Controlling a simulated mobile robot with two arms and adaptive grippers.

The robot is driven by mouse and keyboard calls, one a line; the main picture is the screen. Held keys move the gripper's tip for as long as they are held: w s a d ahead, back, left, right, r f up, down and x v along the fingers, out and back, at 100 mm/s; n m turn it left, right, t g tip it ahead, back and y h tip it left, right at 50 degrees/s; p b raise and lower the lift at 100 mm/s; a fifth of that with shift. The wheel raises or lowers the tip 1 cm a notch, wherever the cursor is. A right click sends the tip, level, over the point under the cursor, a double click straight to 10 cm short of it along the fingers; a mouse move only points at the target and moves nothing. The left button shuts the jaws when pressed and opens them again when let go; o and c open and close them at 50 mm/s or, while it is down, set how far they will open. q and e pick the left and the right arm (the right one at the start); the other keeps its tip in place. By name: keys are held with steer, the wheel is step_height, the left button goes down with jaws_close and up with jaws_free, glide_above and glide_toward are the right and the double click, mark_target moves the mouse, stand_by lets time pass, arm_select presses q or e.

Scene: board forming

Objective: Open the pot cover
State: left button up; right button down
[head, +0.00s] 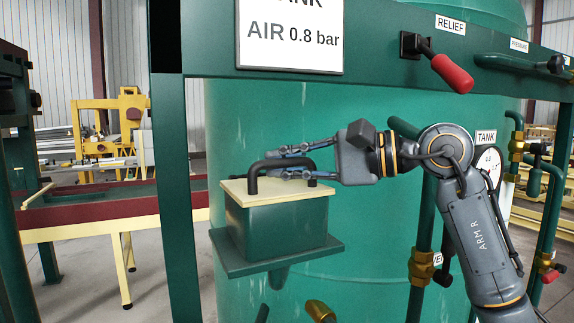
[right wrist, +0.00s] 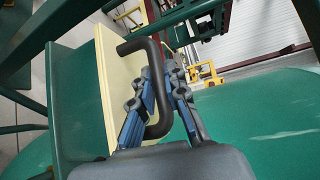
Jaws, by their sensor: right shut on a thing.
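The pot (head: 283,232) is a green square box on a green bracket at the front of the big green tank. Its cover (head: 247,193) is a flat cream plate lying on top, with a dark bent handle (head: 256,168). My right gripper (head: 277,162) comes in from the right and is shut on the handle, its fingers around the bar. In the right wrist view the fingers (right wrist: 160,95) close around the handle (right wrist: 152,70), with the cream cover (right wrist: 104,85) beside it. The cover appears seated on the pot. My left gripper is not in view.
A relief lever with a red grip (head: 453,74) hangs from the green crossbeam (head: 385,70) above my right arm. Pipes with brass fittings (head: 421,268) stand to the right. A green post (head: 178,200) stands left of the pot.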

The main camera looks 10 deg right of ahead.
mark_target(277, 185)
steer(key=w+r+p, duration=0.2)
steer(key=r, duration=0.1)
steer(key=a+r+p, duration=0.1)
steer(key=r, duration=0.1)
steer(key=shift+w+r, duration=0.1)
steer(key=shift+w, duration=0.3)
steer(key=shift+w+m+h+p, duration=0.2)
steer(key=shift+m+h+p, duration=0.2)
steer(key=shift+p, duration=0.3)
steer(key=shift+g, duration=0.3)
